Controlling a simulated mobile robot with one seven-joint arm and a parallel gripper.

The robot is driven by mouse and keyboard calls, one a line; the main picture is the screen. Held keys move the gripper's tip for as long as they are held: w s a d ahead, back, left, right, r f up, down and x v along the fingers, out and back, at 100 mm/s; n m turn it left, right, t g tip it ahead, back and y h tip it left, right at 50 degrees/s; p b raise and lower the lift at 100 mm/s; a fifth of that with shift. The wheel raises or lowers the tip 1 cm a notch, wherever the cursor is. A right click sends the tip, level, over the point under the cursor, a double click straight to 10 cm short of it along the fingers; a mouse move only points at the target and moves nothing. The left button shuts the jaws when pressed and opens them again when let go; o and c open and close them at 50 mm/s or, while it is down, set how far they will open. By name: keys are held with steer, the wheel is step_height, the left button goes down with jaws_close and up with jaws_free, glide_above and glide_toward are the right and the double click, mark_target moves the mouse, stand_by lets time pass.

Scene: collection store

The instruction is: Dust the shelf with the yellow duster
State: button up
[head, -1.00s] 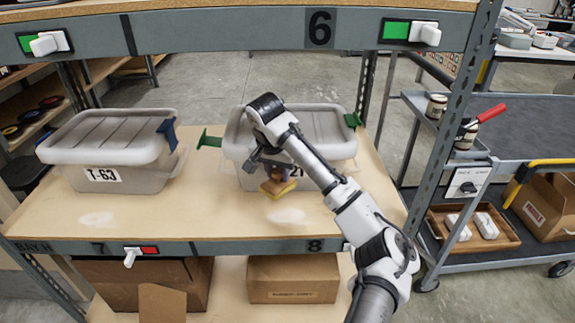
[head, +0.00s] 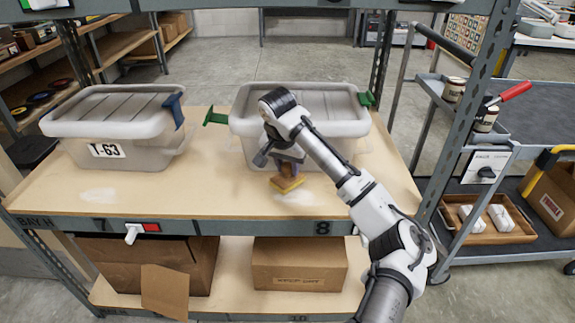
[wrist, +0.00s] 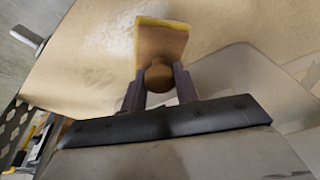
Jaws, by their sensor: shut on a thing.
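My gripper (head: 289,166) is shut on the yellow duster (head: 287,184). It holds the duster by its brown knob, in front of the right bin. In the wrist view the duster (wrist: 162,42) shows between my two fingers, with a pale dust patch beside it. The shelf (head: 205,190) is a wooden board with a grey front edge. One dust patch (head: 300,199) lies just right of the duster, near bay 8. Another dust patch (head: 98,195) lies at the left, near bay 7. I cannot tell whether the duster touches the board.
A grey lidded bin (head: 115,125) marked T-63 stands at the left. A second lidded bin (head: 330,115) stands behind my gripper, its label hidden. Cardboard boxes (head: 300,265) sit below. A trolley (head: 530,120) stands at the right. The board between the bins is clear.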

mark_target(288, 185)
steer(key=shift+f+b, duration=0.3)
steer(key=shift+f, duration=0.7)
stand_by(0.5)
steer(key=shift+s+r+p, duration=0.15)
steer(key=shift+s+p, duration=0.45)
steer(key=shift+s, duration=1.35)
steer(key=s+p, duration=0.2)
steer(key=shift+s+r, duration=0.1)
steer(key=shift+s, duration=0.2)
steer(key=shift+s+p, duration=0.4)
steer(key=shift+s, duration=0.05)
steer(key=shift+s+d+f, duration=0.1)
steer(key=shift+f, duration=0.2)
